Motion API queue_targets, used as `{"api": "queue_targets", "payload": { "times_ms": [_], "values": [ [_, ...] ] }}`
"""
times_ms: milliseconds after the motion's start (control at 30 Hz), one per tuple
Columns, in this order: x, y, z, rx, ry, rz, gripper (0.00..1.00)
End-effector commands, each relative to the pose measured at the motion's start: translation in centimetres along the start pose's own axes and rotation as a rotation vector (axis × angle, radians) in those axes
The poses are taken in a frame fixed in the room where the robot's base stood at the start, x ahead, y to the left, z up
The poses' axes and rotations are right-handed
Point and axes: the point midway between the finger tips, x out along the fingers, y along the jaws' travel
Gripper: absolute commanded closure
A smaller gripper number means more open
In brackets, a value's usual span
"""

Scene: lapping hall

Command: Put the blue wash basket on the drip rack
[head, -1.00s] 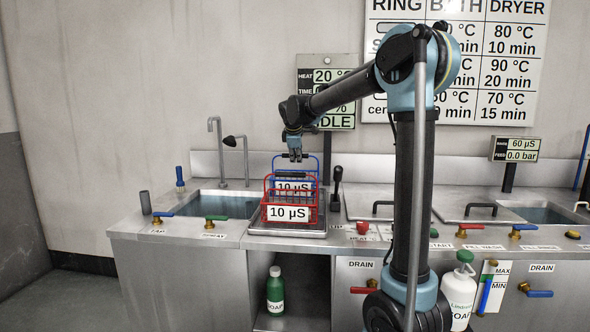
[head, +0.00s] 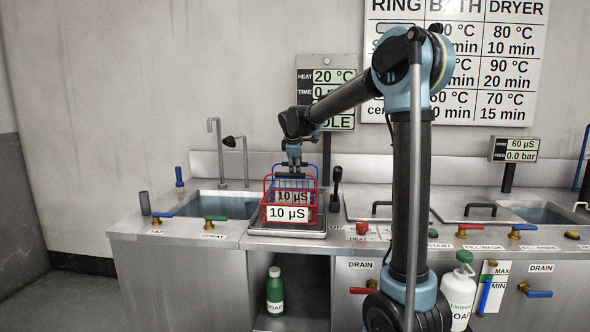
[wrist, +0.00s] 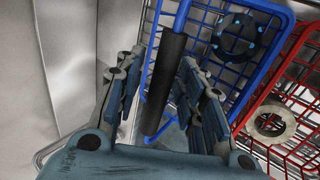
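The blue wash basket (head: 316,186) is directly behind the red basket in the head view, which hides most of it. My gripper (head: 294,167) is above the blue basket. In the wrist view its fingers (wrist: 162,98) are open on either side of the basket's black handle grip (wrist: 165,80), with gaps showing. A dark ring with blue dots (wrist: 236,38) is in the blue basket.
The red basket (head: 266,197) stands close in front, holding a pale ring (wrist: 271,124). A black lever (head: 336,188) is just right of the tray. A sink (head: 222,206) lies left; lidded baths (head: 385,207) lie right.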

Motion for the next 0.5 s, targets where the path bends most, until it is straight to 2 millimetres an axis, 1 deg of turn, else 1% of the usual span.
{"api": "queue_targets", "payload": {
  "times_ms": [133,233,367,500],
  "values": [
    [-0.6,0.0,0.0,-0.001,0.000,0.000,0.65],
    [-1.8,0.0,-0.1,-0.001,0.001,0.000,0.65],
    [-4.1,0.0,0.0,-0.002,0.001,0.000,0.65],
    [-6.9,0.0,-0.1,-0.001,0.002,0.000,0.65]
  ]
}}
